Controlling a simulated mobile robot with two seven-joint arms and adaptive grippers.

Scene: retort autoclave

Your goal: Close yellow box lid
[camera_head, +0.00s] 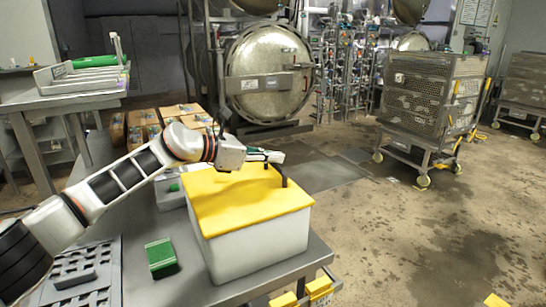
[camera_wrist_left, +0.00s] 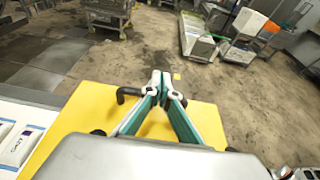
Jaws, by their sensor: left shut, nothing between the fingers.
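The white box (camera_head: 262,248) stands on the metal table, with its yellow lid (camera_head: 240,200) lying across the top. My left gripper (camera_head: 279,156) is shut and empty, above the far edge of the lid. In the left wrist view the shut fingers (camera_wrist_left: 161,82) are over the yellow lid (camera_wrist_left: 90,105), beside the dark handle (camera_wrist_left: 125,94). I cannot tell whether they touch it. My right gripper is not in view.
Beyond are a round autoclave door (camera_head: 268,75) and a wheeled cage cart (camera_head: 430,95). The floor at right is open.

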